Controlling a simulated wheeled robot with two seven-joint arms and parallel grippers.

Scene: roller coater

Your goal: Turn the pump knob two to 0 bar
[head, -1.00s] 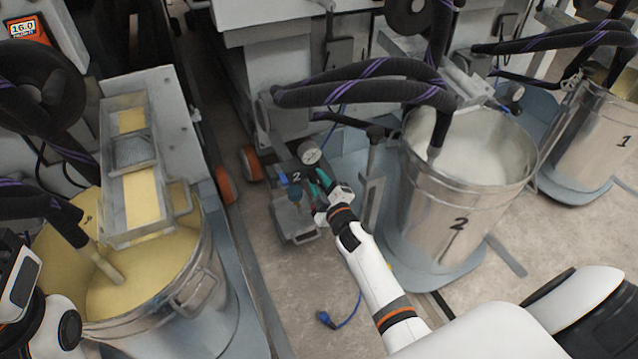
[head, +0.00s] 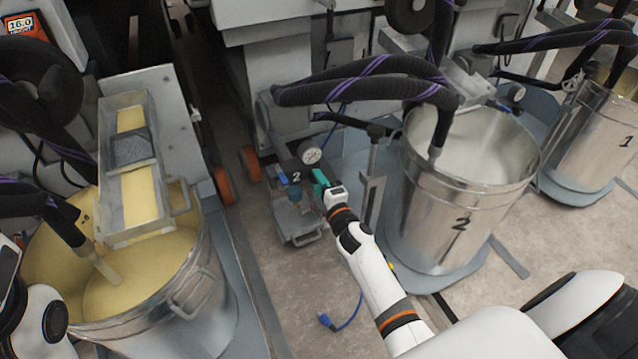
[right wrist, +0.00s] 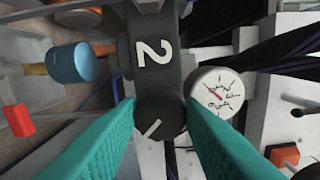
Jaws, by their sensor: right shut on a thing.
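Pump unit two carries a dark block marked 2 (right wrist: 152,52), also seen in the head view (head: 296,177). Its black round knob (right wrist: 160,115) bears a white pointer line that slants toward the lower left in the right wrist view. My right gripper (right wrist: 162,112) has its teal fingers on both sides of the knob and is shut on it. In the head view the right gripper (head: 320,183) is at the pump and hides the knob. A white round pressure gauge (right wrist: 217,93) sits right beside the knob; it also shows in the head view (head: 312,156). My left gripper is not in view.
A blue cylinder (right wrist: 71,62) and a red part (right wrist: 18,119) are left of the knob. Steel drum 2 (head: 440,215) stands right of the pump, and a drum of yellow fluid (head: 205,270) stands left. A blue plug (head: 326,320) lies on the floor.

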